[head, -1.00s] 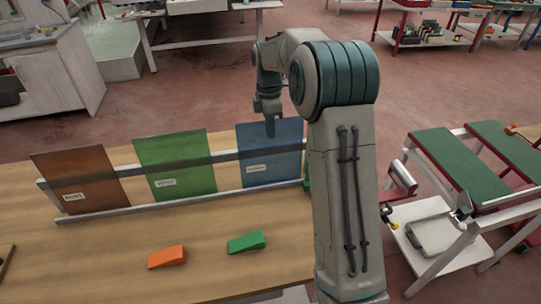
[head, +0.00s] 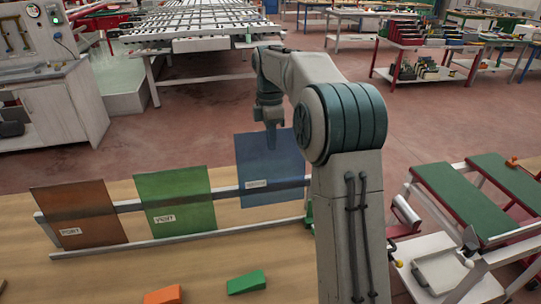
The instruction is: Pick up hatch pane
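Three tinted panes with white labels are at a rack on the wooden bench: a brown pane (head: 85,210), a green pane (head: 175,195) and a blue pane (head: 265,178). The labels are too blurred to read surely. My gripper (head: 271,142) is at the blue pane's top edge and appears shut on it. The blue pane is upright and raised, its bottom edge above the rack's lower rail (head: 180,238). The brown and green panes lean in the rack. The fingertips are partly lost against the blue glass.
An orange wedge (head: 163,295) and a green wedge (head: 246,282) lie on the bench (head: 110,275) in front of the rack. A cart with green pads (head: 452,193) stands at the right. A roller table (head: 205,35) is at the back. Open floor lies behind the bench.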

